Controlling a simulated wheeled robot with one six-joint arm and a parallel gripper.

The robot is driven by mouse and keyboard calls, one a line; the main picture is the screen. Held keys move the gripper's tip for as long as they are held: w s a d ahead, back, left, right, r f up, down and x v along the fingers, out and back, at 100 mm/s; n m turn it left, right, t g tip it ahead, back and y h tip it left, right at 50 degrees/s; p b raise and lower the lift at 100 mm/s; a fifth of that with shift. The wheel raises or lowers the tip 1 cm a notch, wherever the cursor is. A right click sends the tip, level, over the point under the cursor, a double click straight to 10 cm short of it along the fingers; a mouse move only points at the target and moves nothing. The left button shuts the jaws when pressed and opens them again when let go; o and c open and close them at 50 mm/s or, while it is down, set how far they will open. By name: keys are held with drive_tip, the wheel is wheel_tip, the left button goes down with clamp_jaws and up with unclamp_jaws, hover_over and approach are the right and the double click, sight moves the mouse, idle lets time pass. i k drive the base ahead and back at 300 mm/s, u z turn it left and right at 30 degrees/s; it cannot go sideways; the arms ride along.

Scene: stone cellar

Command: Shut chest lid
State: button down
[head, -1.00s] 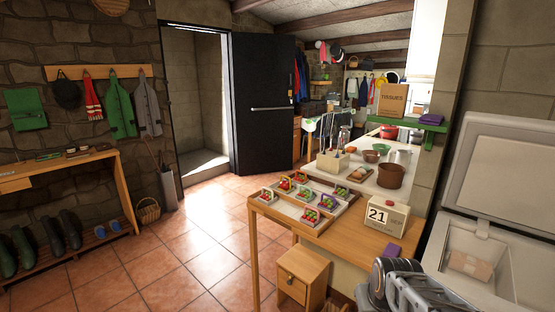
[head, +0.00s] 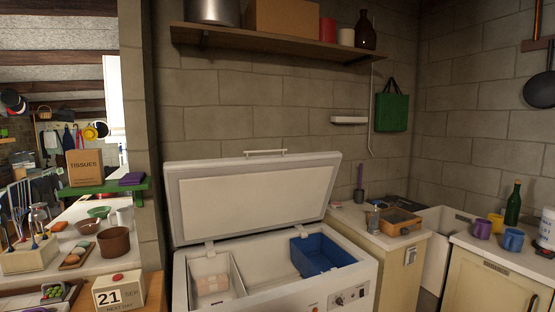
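A white chest freezer (head: 330,297) stands ahead of me in the head view, against the stone wall. Its lid (head: 252,197) is open and leans back, with a handle (head: 265,153) along its top edge. Inside are a white basket (head: 236,275) on the left holding a wrapped pinkish packet (head: 212,284), and a blue bin (head: 324,257) on the right. A control panel with a knob is on the freezer's front. My gripper is not in view.
A counter (head: 364,228) with a glass and wooden box adjoins the freezer's right. Cupboards and mugs are further right.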

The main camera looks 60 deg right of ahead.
sight(208, 200)
drive_tip(key=z, duration=2)
drive_tip(key=k, duration=0.6)
drive_tip(key=z, duration=0.65)
drive_tip(key=i, duration=0.65)
drive_tip(key=z, duration=0.55)
drive_tip(key=i, duration=1.55)
drive_tip(key=u, duration=0.9)
